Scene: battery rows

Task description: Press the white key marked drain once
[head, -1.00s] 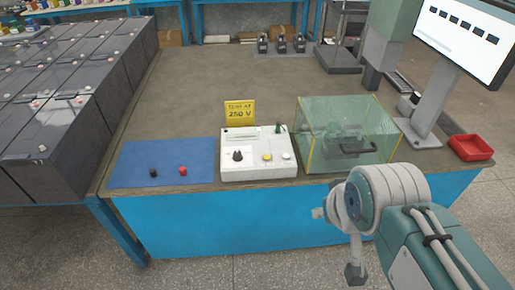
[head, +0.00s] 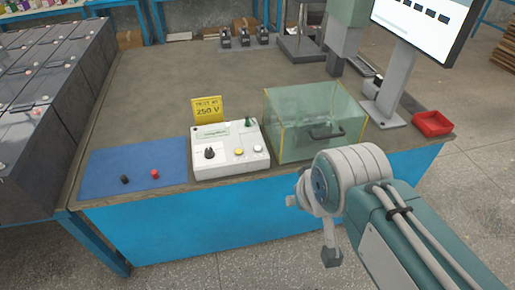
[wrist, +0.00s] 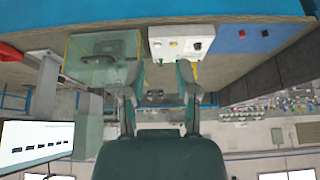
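A white tester box (head: 225,168) stands near the front edge of the bench; it also shows upside down in the wrist view (wrist: 182,32). On its top, a round white key (head: 258,148) sits at the right, beside a yellow key (head: 239,152) and a black knob (head: 209,153). Any marking on the white key is too small to read. In the wrist view my gripper (wrist: 160,82) is open and empty, its two fingers apart, with the box beyond them. The gripper is apart from the box and does not touch the key. In the head view my arm is at the lower right.
A clear glass-like cover with a handle (head: 328,132) stands right of the box. A blue mat (head: 130,166) with black and red terminals lies left. A yellow 250 V sign (head: 208,109) stands behind. A red tray (head: 432,124) and a monitor (head: 415,25) are at the right.

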